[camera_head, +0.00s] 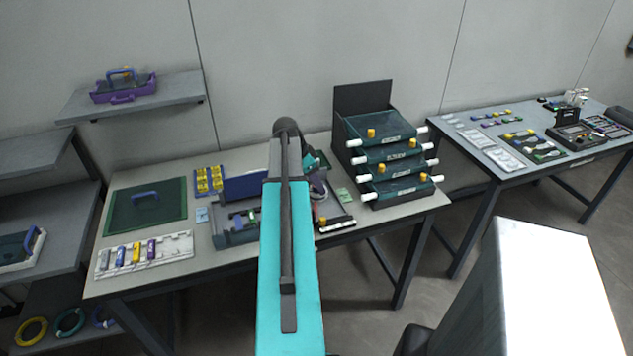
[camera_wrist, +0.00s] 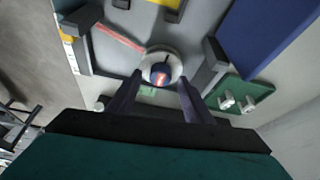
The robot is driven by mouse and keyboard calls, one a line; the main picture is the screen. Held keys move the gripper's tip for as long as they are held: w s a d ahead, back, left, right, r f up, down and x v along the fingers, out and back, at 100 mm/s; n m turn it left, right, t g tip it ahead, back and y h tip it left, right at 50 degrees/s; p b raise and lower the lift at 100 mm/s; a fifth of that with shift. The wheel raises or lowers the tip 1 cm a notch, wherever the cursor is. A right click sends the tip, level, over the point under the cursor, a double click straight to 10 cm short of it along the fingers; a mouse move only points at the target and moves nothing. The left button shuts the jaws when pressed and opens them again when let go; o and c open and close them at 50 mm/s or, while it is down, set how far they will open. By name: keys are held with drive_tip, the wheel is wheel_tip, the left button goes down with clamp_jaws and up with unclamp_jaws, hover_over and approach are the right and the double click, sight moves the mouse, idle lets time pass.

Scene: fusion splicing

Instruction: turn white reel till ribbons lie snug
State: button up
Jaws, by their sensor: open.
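The white reel (camera_wrist: 149,55) is in the middle of the wrist view, a round white disc with a dark blue and reddish centre. A pinkish-red ribbon (camera_wrist: 118,36) runs from the upper left to the reel's edge. My gripper (camera_wrist: 160,80) is open, with one dark finger on each side of the reel's near part. I cannot tell whether the fingers touch it. In the head view my own arm covers most of the place where the gripper works, and I cannot make out the reel there.
A grey tray with a blue lid (camera_head: 245,187) stands on the table. A dark green mat (camera_head: 120,220) and white rack (camera_head: 108,262) are at left. A stack of drawers (camera_head: 390,155) stands at right. In the wrist view, dark blocks (camera_wrist: 207,65) flank the reel.

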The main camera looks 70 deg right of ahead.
drive_tip(key=shift+s+f, duration=0.1)
drive_tip(key=shift+f, duration=0.15)
drive_tip(key=c, duration=1.1)
drive_tip(key=shift+o, duration=0.2)
drive_tip(key=shift+n+b, duration=0.35)
drive_tip(key=shift+n, duration=0.35)
drive_tip(key=shift+n+t+h, duration=0.3)
drive_tip(key=shift+n+t, duration=0.1)
drive_tip(key=shift+n, duration=0.4)
